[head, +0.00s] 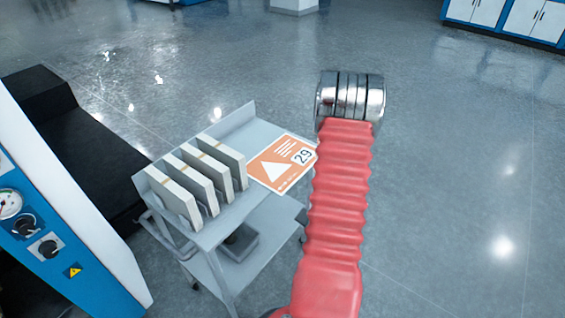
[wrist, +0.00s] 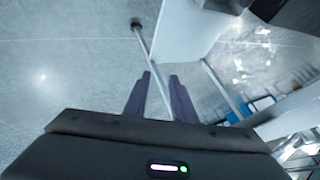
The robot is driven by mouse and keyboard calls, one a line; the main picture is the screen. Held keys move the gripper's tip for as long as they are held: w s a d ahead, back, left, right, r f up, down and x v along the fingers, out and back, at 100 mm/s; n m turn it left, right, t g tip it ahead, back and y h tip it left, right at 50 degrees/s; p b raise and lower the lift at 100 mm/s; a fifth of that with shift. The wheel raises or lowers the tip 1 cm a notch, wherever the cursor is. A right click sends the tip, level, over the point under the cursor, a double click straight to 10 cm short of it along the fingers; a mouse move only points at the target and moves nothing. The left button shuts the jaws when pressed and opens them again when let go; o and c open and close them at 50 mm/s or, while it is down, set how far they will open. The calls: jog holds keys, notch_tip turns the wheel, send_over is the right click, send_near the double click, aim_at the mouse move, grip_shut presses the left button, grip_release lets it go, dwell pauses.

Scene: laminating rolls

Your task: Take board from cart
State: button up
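The grey cart (head: 238,213) stands left of centre in the head view. Several pale boards (head: 208,181) with brownish bands stand on edge, side by side, on its top shelf. An orange card marked 29 (head: 282,164) lies flat at the top shelf's right end. In the wrist view, my gripper (wrist: 160,76) shows two dark fingers with a gap between them and nothing held. A pale panel and thin legs, apparently the cart (wrist: 184,38), lie beyond the fingertips. In the head view my red arm rises right of the cart; its gripper is hidden there.
A blue-and-white machine (head: 75,215) with a gauge and knobs stands close left of the cart, with a black bed (head: 75,150) behind it. A dark item (head: 240,243) sits on the cart's lower shelf. The floor (head: 460,180) to the right is clear.

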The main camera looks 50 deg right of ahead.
jog(key=w+d+r+m+t+h, duration=0.1)
jog(key=d+r+m+t+h, duration=0.3)
jog(key=r+m+t+h, duration=0.2)
notch_tip(320, 180, up, 4)
jog(key=m+t, duration=0.2)
jog(key=m, duration=0.1)
jog(key=shift+w+d+h, duration=0.2)
jog(key=shift+w+h, duration=0.1)
jog(key=shift+w, duration=0.1)
jog(key=shift+f, duration=0.1)
jog(key=x, duration=0.8)
jog(key=shift+w+d, duration=0.2)
jog(key=shift+w, duration=0.05)
jog(key=shift+w, duration=0.1)
jog(key=shift+x, duration=2.55)
jog(key=shift+d, duration=0.1)
jog(key=shift+c, duration=0.5)
